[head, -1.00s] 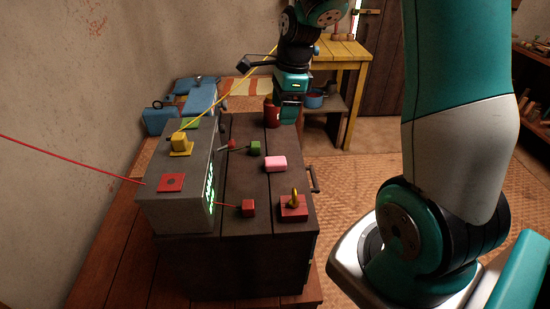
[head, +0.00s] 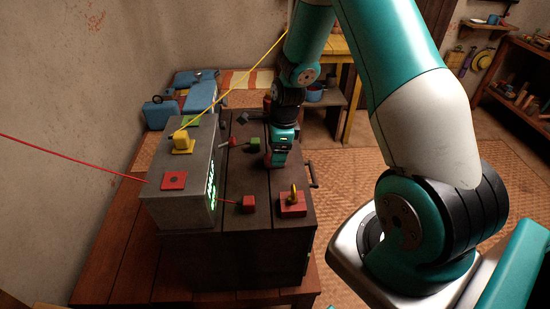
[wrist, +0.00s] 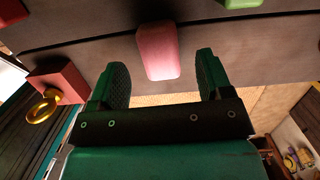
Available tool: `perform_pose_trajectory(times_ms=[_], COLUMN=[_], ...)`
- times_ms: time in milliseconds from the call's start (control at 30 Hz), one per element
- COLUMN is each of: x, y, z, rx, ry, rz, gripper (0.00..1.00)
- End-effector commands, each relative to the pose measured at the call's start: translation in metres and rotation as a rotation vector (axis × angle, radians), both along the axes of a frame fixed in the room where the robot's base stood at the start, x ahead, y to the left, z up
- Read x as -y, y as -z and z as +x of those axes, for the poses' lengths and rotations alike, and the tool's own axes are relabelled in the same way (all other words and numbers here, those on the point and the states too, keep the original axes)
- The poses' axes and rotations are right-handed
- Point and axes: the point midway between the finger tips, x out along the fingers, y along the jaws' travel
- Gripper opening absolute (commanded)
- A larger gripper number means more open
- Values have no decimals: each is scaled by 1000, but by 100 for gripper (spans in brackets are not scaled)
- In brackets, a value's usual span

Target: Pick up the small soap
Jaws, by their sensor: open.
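The small soap is a pink rounded block. In the wrist view the soap (wrist: 158,50) lies on the dark wooden top, in the gap between my two fingers and a little beyond their tips. My gripper (wrist: 160,72) is open, with one finger on each side of the soap and space on both sides. In the head view my gripper (head: 277,160) points down over the middle of the dark cabinet top (head: 235,180), and the soap is hidden behind it.
A red block with a gold ring (head: 293,202), a red cube (head: 249,203) and a green cube (head: 255,144) stand around the gripper. A cabinet handle (head: 313,175) sticks out at right.

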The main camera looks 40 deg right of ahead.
Motion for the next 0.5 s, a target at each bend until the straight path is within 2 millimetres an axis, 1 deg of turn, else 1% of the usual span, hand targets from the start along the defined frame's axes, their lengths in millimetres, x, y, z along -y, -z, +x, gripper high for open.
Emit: perform_pose_trajectory(times_ms=[100, 200, 300, 467, 500], x=[-2, -4, -4, -4, -4], y=[16, 26, 30, 31, 30], z=[1, 2, 3, 3, 3], rx=[-3, -2, 0, 1, 1], ry=[0, 0, 0, 0, 0], rz=[1, 0, 0, -1, -1], gripper=[72, 72, 72, 72, 68])
